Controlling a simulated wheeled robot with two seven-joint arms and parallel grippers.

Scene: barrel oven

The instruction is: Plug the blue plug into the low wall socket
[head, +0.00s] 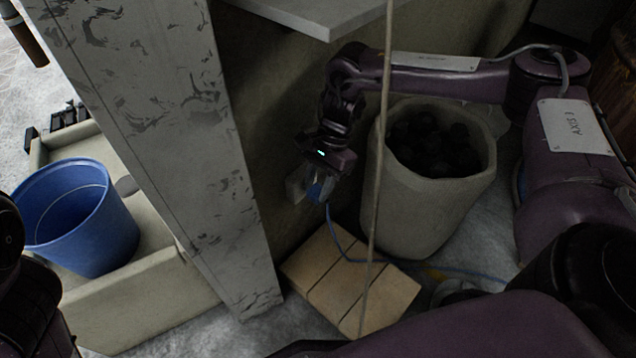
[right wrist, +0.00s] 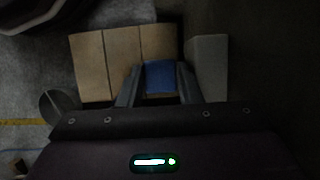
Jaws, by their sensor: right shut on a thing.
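The blue plug (head: 315,191) shows between the fingers of my right gripper (head: 312,187) in the head view. In the right wrist view the blue plug (right wrist: 160,77) sits between both fingers of the right gripper (right wrist: 160,86), which is shut on it. A blue cord (head: 336,243) hangs from the plug and runs over the floor to the right. The gripper is above the wooden slats, close to the dark wall. A light grey block (right wrist: 207,68) shows just right of the fingers in the wrist view; I cannot tell if it is the socket. My left gripper is not in view.
A slatted wooden board (head: 350,287) lies below the gripper. A grey bin of dark lumps (head: 412,205) stands to its right. A pale marked post (head: 165,130) stands left, with a blue bucket (head: 90,235) beyond. A thin pole (head: 377,190) crosses in front.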

